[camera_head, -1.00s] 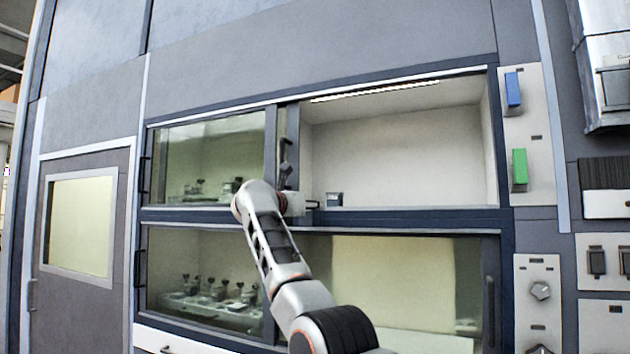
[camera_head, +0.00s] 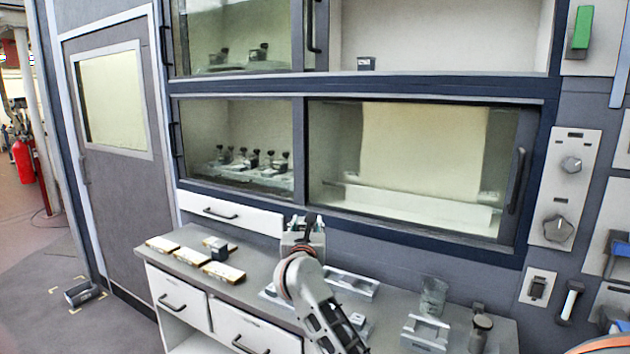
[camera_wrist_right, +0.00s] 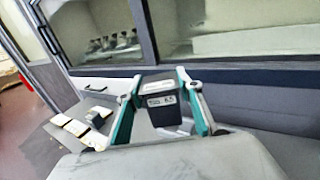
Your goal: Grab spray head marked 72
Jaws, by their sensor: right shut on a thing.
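My right gripper (camera_head: 303,224) is over the grey bench in the head view. In the right wrist view its teal-edged fingers (camera_wrist_right: 162,98) are shut on a dark block-shaped head (camera_wrist_right: 164,113) with a pale label. The number on that label is too blurred to read surely. Another dark head (camera_head: 366,63) stands in the upper right compartment. Several dark-topped heads (camera_head: 250,160) sit behind glass in the lower left compartment, and others (camera_head: 240,57) above them. A dark block (camera_head: 215,245) is by the pale flat pieces on the bench. My left gripper is not in view.
The bench (camera_head: 190,236) carries pale flat pieces (camera_head: 222,271) at left. A metal holder (camera_head: 349,283), a glass beaker (camera_head: 433,296), a grey stand (camera_head: 425,333) and a dark-capped jar (camera_head: 481,331) stand towards the right. The lower glass door (camera_head: 420,165) is shut.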

